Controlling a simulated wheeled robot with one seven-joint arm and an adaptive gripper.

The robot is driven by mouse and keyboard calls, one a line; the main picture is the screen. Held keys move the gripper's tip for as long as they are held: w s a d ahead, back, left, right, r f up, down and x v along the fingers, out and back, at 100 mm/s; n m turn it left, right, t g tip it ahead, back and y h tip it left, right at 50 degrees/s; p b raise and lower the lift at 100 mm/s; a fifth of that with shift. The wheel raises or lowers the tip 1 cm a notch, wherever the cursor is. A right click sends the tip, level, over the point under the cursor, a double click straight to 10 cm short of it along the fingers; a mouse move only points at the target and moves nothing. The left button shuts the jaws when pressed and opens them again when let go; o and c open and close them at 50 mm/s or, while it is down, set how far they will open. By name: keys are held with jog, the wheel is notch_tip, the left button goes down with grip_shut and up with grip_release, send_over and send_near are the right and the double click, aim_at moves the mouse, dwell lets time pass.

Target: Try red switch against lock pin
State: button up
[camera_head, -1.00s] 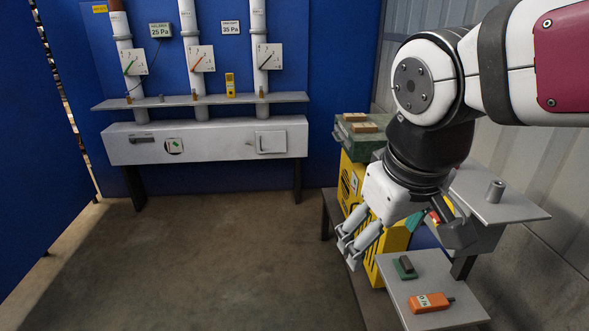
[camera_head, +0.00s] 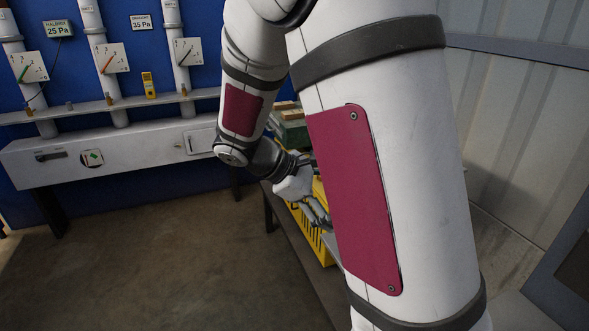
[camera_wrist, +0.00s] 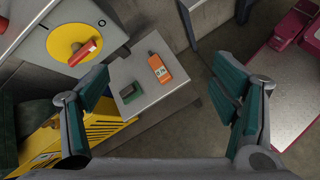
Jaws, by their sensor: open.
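The red switch (camera_wrist: 84,53) is a red handle on a yellow disc (camera_wrist: 68,43), set on a grey box face at the upper left of the wrist view. A small round dark feature (camera_wrist: 102,22) sits on that face near the disc; I cannot tell if it is the lock pin. My gripper (camera_wrist: 160,82) is open and empty, its teal-padded fingers wide apart, with the switch beyond the left finger and not between them. In the head view my gripper (camera_head: 318,215) shows small, partly hidden behind my arm, which also hides the switch.
A grey shelf (camera_wrist: 150,100) carries an orange device (camera_wrist: 160,67) and a green block with a dark top (camera_wrist: 130,92). A yellow crate (camera_wrist: 60,145) stands at the lower left. Pipes with gauges (camera_head: 110,58) stand over a white wall box (camera_head: 125,155). Open floor lies left.

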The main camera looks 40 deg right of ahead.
jog(key=w+d+f+n+h+b, duration=0.2)
jog(key=w+d+f+n+h, duration=0.55)
jog(key=w, duration=0.35)
jog(key=shift+h, duration=0.45)
jog(key=p+x, duration=0.1)
jog(key=x, duration=0.5)
jog(key=p+x, duration=0.2)
jog(key=x, duration=0.5)
jog(key=shift+s+d+r, duration=0.1)
jog(key=shift+s+r, duration=0.05)
jog(key=shift+s, duration=0.1)
